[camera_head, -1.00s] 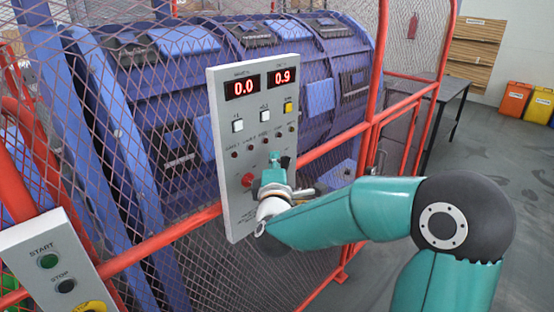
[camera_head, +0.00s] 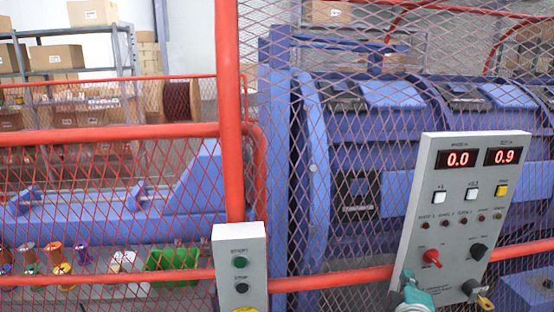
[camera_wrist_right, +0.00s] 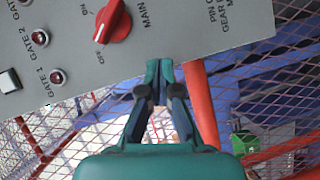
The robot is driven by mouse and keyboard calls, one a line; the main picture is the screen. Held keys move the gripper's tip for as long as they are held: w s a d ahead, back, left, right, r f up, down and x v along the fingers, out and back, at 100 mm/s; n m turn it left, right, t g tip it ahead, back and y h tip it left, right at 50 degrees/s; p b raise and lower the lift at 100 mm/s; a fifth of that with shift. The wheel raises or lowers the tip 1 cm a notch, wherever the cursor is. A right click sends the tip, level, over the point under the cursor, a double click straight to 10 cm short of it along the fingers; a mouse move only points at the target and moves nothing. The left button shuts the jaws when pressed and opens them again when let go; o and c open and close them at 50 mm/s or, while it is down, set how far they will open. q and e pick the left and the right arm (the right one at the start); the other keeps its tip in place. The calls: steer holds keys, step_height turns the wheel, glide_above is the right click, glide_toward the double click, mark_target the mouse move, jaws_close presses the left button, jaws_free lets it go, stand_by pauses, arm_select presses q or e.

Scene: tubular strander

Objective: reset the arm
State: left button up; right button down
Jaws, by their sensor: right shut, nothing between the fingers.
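My right gripper (camera_head: 410,283) shows at the bottom of the head view, in front of the lower left part of the grey control panel (camera_head: 470,160). In the right wrist view my right gripper (camera_wrist_right: 160,70) is shut and empty. Its fingertips lie over the panel's lower edge, below the red MAIN switch (camera_wrist_right: 113,20), and look apart from that switch. The red switch (camera_head: 431,258) shows above the gripper in the head view. My left gripper is not in view.
The panel displays read 0.0 and 0.9. A smaller START/STOP box (camera_head: 240,262) hangs to the left. A red-framed mesh fence (camera_head: 231,100) stands before the blue machine (camera_head: 400,130). Coloured spools (camera_head: 60,262) and a green crate (camera_head: 173,262) lie behind the mesh.

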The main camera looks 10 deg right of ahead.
steer(key=s+a+f+m+g+y+p, duration=0.15)
steer(key=a+f+y, duration=0.25)
steer(key=a+f, duration=0.45)
steer(key=a+f+m+g+y+p, duration=0.1)
steer(key=a+f+m+g+y, duration=0.25)
steer(key=f, duration=0.85)
steer(key=s+a+f+m+g+y+p, duration=0.1)
steer(key=s+a+f+m+g+y, duration=0.1)
steer(key=s+a+f, duration=0.4)
steer(key=s+a+f+m+g+y+p, duration=0.1)
steer(key=s+a+f+m+g+y, duration=0.2)
steer(key=s+a+f, duration=0.4)
steer(key=s+a+m+g, duration=0.1)
steer(key=s+g, duration=0.1)
steer(key=s, duration=0.2)
steer(key=shift+s+f+g+p, duration=0.2)
steer(key=shift+s+g+p, duration=0.1)
steer(key=shift+g, duration=0.1)
